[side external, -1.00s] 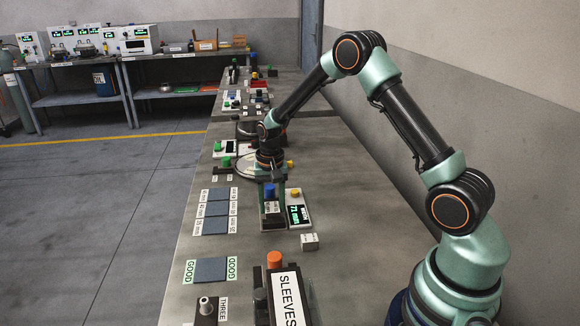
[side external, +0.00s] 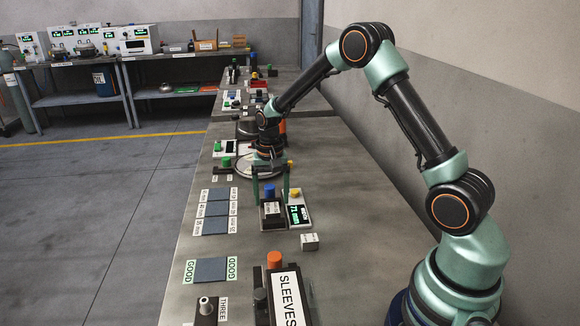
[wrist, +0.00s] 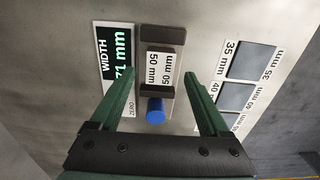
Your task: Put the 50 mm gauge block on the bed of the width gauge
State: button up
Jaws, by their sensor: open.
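The width gauge (side external: 298,213) has a green display reading 71 mm. It also shows in the wrist view (wrist: 163,36), with a blue knob (wrist: 155,110) at its near end. The 50 mm gauge block (wrist: 158,68), with its white label up, lies on the gauge's bed between two dark end pieces. It also shows in the side view (side external: 272,208). Whether it touches both end pieces is unclear. My gripper (wrist: 162,74) is open and empty, its green fingers spread on either side of the gauge and clear of the block. In the side view my gripper (side external: 272,199) hangs over the gauge.
Dark pads (side external: 215,209) with size labels lie left of the gauge and look empty. A small pale labelled block (side external: 309,242) stands in front. A SLEEVES holder (side external: 289,298) and a GOOD pad (side external: 211,270) are nearer. More gauges stand behind my gripper.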

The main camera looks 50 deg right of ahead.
aim_at(272, 208)
jog(key=s+a+r+n+t, duration=0.1)
jog(key=s+a+r+n, duration=0.2)
jog(key=r, duration=0.6)
jog(key=s+a+r+n+t, duration=0.15)
jog(key=s+r, duration=0.25)
jog(key=r, duration=0.6)
jog(key=s+a+n+t, duration=0.3)
jog(key=s+a+n, duration=0.1)
jog(key=s, duration=0.6)
jog(key=shift+s+a+r, duration=0.2)
jog(key=shift+a+r, duration=0.1)
jog(key=shift+r, duration=0.15)
